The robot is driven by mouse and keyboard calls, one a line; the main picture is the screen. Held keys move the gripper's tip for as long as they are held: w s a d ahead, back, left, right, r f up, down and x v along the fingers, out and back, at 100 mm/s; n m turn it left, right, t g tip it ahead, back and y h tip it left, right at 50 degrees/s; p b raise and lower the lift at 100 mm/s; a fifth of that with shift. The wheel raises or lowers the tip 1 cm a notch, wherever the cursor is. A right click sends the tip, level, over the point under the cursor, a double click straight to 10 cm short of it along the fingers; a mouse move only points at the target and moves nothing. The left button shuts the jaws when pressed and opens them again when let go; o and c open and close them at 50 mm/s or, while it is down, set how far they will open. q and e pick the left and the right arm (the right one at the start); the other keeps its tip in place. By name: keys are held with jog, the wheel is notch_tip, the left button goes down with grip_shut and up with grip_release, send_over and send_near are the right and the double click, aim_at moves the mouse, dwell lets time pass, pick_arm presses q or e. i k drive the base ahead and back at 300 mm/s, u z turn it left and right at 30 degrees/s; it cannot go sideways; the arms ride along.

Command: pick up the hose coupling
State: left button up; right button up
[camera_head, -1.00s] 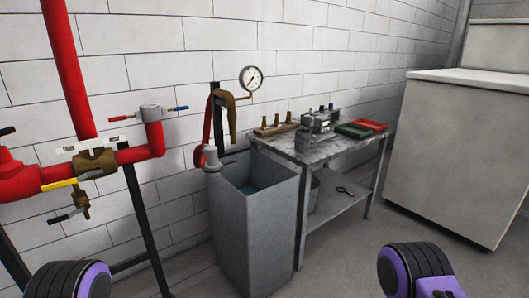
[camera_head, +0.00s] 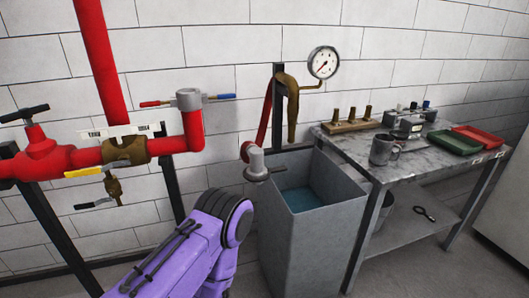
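A grey fitting that looks like the hose coupling (camera_head: 257,163) hangs at the lower end of a red hose (camera_head: 264,125). It is near the back left rim of an open grey tank (camera_head: 318,240) that holds water. I cannot tell whether it touches the rim. A short bar sticks out of it to the right. A purple and black link of my arm stands below and left of the coupling, in front of the tank's left side. Neither of my grippers shows in this view.
Red pipes (camera_head: 60,157) with a brass valve (camera_head: 125,150) run along the wall at left. A gauge (camera_head: 323,63) is above the tank. A metal table (camera_head: 350,150) at right bears a mug (camera_head: 384,150), a green tray (camera_head: 454,142) and a red tray (camera_head: 478,138).

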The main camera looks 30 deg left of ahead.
aim_at(256, 170)
jog(key=u, duration=0.5)
jog(key=i, duration=0.7)
jog(key=u, duration=0.7)
